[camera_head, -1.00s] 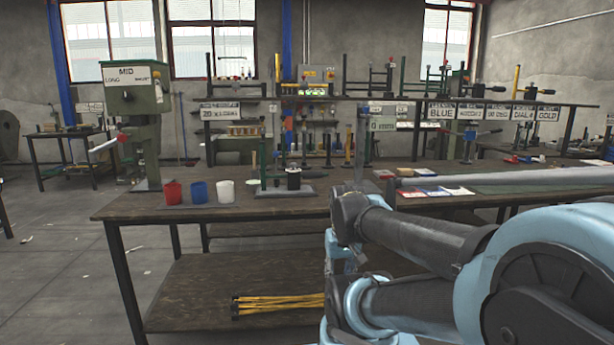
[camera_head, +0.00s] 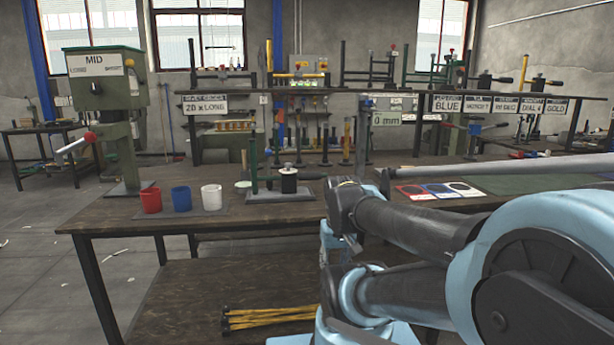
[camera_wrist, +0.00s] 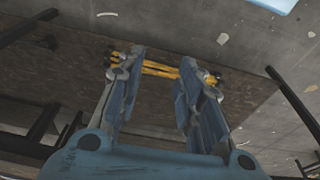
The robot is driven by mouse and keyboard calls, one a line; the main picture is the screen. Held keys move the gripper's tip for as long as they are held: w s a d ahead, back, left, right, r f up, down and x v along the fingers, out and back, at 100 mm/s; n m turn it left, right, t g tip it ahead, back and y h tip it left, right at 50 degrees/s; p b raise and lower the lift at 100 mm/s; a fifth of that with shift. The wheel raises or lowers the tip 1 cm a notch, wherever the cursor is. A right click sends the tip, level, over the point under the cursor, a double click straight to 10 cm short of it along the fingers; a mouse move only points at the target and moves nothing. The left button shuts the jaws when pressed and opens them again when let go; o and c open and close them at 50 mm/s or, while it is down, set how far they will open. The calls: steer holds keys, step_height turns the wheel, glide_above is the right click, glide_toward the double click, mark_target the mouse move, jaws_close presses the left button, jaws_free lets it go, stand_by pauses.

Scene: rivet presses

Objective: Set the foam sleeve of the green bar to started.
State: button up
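A dark green upright bar (camera_head: 253,160) stands on a small base plate on the bench, beside a black cylinder with a white top (camera_head: 289,181). Whether it is the green bar with the foam sleeve cannot be told; no sleeve is clear on it. Other dark bars stand on the raised shelf behind, too small to read. My gripper (camera_wrist: 163,58) shows only in the wrist view, fingers apart and nothing between them. It points at the bench's lower shelf, with yellow rods (camera_wrist: 165,69) beyond the fingertips. My arm covers the bench's right front in the head view.
Red (camera_head: 151,200), blue (camera_head: 181,200) and white (camera_head: 211,197) cups stand on the bench's left end, near a green press (camera_head: 109,90) labelled MID. A long grey bar (camera_head: 510,166) and cards (camera_head: 440,190) lie at right. The floor (camera_head: 40,270) at left is mostly clear.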

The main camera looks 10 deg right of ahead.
steer(key=o, duration=0.4)
steer(key=shift+s+r, duration=0.15)
steer(key=shift+r, duration=0.05)
step_height(320, 180, up, 28)
steer(key=n+t+h, duration=0.1)
steer(key=n+h, duration=0.4)
steer(key=n, duration=1.2)
glide_above(307, 173)
steer(key=s+a, duration=0.5)
steer(key=a, duration=0.1)
steer(key=shift+y, duration=0.3)
steer(key=x, duration=1.7)
steer(key=shift+w+d+r, duration=0.1)
steer(key=shift+w+r, duration=0.05)
steer(key=shift+w, duration=0.2)
jaws_close()
